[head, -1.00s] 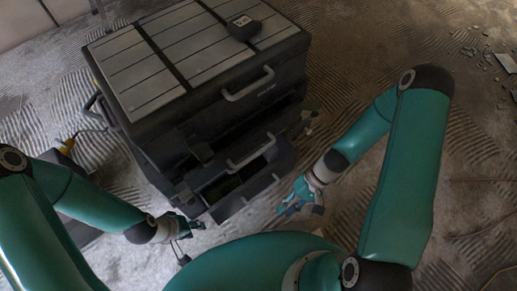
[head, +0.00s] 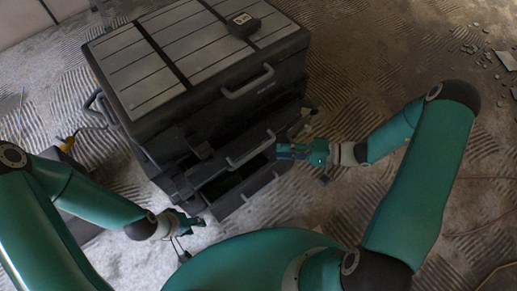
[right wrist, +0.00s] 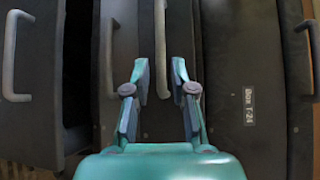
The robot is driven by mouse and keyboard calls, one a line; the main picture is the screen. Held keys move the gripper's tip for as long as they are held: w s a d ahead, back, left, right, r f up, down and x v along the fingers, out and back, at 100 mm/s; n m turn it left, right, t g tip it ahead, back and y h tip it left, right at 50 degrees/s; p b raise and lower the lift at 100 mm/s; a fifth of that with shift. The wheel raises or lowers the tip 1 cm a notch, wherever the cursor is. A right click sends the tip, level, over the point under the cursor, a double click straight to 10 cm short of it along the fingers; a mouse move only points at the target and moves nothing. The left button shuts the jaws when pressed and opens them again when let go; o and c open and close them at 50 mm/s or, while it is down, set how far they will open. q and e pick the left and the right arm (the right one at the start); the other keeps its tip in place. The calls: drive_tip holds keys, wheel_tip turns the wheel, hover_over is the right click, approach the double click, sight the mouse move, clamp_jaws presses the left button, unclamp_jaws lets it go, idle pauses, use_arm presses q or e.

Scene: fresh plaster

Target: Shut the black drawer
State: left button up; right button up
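The black tool chest (head: 150,122) has drawers on its near side. A lower drawer (head: 246,202) stands pulled out, with a dark gap above it. Above it is a drawer with a grey bar handle (head: 247,150), which also sticks out somewhat. My right gripper (head: 280,151) is close in front of this handle. In the right wrist view my right gripper (right wrist: 159,70) is open, with a grey handle (right wrist: 160,40) showing between its fingertips; contact cannot be told. My left gripper (head: 192,221) is low by the left corner of the lower drawer; its fingers are too small to read.
An upper handle (head: 248,83) sits on the chest front. Rubble (head: 470,48) and a pale tile (head: 507,61) lie on the floor at upper right. The ridged floor right of the chest is mostly clear.

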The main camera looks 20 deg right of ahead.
sight(255, 151)
drive_tip(key=b+x, duration=0.1)
drive_tip(key=x, duration=0.8)
clamp_jaws()
